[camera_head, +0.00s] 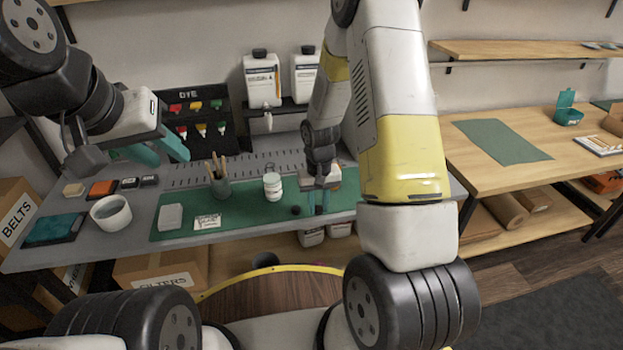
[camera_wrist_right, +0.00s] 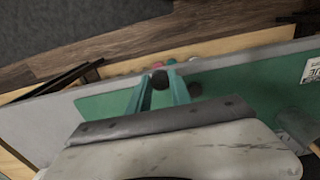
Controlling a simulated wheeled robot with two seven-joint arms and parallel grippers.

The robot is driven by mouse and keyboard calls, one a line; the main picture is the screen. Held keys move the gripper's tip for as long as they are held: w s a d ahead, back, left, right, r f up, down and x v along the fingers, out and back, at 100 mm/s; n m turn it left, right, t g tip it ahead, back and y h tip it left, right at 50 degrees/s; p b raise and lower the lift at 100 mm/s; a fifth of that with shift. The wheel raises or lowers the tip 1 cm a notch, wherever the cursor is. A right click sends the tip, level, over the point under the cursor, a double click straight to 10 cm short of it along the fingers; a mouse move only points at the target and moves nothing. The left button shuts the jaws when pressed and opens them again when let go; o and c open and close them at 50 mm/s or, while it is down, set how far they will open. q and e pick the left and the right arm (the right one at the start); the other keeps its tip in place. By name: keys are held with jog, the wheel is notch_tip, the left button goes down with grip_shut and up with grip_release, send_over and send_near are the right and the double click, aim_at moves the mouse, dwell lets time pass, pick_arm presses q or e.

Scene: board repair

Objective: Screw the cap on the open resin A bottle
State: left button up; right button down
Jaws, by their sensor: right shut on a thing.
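A white bottle (camera_head: 272,187) with a label stands upright on the green mat (camera_head: 245,219); I cannot read which resin it holds or see its neck clearly. My right gripper (camera_head: 319,208) points down over the mat, right of this bottle. In the right wrist view, its teal fingers (camera_wrist_right: 160,85) are shut on a small black cap (camera_wrist_right: 160,79) at their tips. Another small black round piece (camera_head: 295,210) lies on the mat just left of the gripper; it also shows in the wrist view (camera_wrist_right: 194,88). My left gripper (camera_head: 171,160) is open and empty above the back left of the bench.
Two white jugs (camera_head: 262,80) stand on the back shelf. A brush cup (camera_head: 220,186), a card (camera_head: 207,222), a clear box (camera_head: 171,216) and a white tub (camera_head: 111,213) occupy the left bench. The mat's front strip between card and black piece is clear.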

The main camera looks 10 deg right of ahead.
jog(key=s+a+r, duration=0.1)
jog(key=s+a, duration=0.2)
jog(key=s, duration=0.6)
jog(key=shift+s+a, duration=0.3)
